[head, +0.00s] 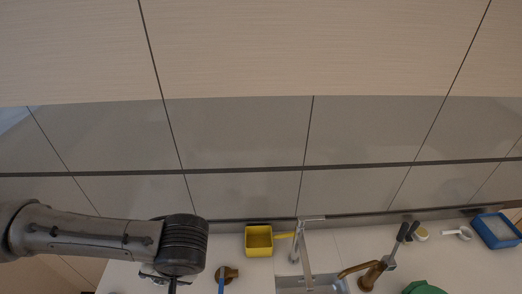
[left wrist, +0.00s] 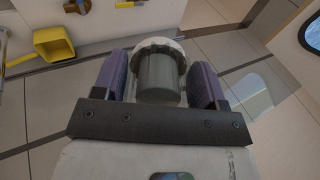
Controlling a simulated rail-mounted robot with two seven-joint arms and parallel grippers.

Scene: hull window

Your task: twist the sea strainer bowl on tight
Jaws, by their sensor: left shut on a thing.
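The sea strainer bowl (left wrist: 157,78) shows in the left wrist view as a dark grey cylinder with a pale ribbed collar (left wrist: 160,46) at its far end. My left gripper (left wrist: 160,85) has its two purple-padded fingers on either side of the bowl and is shut on it. In the head view my left arm comes in from the left and its dark wrist hides most of the bowl and the fingers. I cannot tell how far the bowl is turned or seated. My right gripper is in neither view.
A yellow square pan (head: 259,240) and a brass fitting with a blue handle (head: 228,273) stand right of my left wrist. Further right are a tap (head: 306,250), a sink, a brass piece (head: 370,275), a green object (head: 423,287) and a blue tray (head: 497,231). Panelled wall backs the counter.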

